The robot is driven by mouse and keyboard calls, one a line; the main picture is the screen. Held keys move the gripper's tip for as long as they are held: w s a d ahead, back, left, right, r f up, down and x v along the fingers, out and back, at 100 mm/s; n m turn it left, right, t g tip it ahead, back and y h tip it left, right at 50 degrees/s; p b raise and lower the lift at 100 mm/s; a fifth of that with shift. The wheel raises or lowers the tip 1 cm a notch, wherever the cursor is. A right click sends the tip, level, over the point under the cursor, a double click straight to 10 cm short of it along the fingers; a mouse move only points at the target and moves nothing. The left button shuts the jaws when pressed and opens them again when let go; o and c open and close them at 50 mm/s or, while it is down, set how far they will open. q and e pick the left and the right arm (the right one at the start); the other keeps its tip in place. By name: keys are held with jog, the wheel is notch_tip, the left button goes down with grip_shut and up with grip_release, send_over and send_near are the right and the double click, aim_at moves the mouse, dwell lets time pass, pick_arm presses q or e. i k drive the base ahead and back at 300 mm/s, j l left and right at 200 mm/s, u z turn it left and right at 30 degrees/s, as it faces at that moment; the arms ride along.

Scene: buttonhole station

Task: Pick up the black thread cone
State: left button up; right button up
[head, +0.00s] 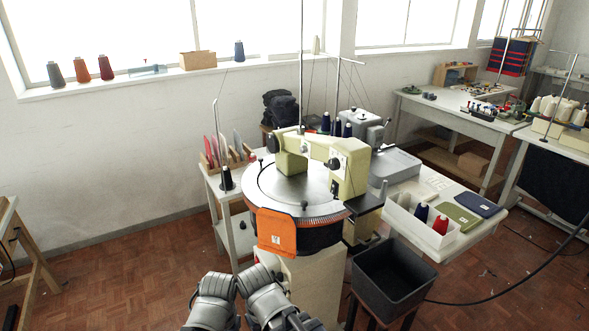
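A black thread cone (227,178) stands upright on the small white side table, left of the round machine. Its lower part shows a paler base or stand. Another dark grey cone (55,75) stands on the windowsill at the far left. Grey links of my two arms show at the bottom centre, in front of the machine and well short of the side table. No fingertips of either gripper can be made out.
A black bin (415,279) and a white tray (450,241) are at right.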

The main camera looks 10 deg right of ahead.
aim_at(228, 180)
jog(key=i+j+z, duration=0.15)
jog(key=j+z, duration=0.65)
jog(key=j, duration=0.2)
jog(key=j+z, duration=0.1)
jog(key=j, duration=0.75)
jog(key=i+j, duration=0.1)
jog(key=j, duration=0.75)
jog(key=i+l+z, duration=0.05)
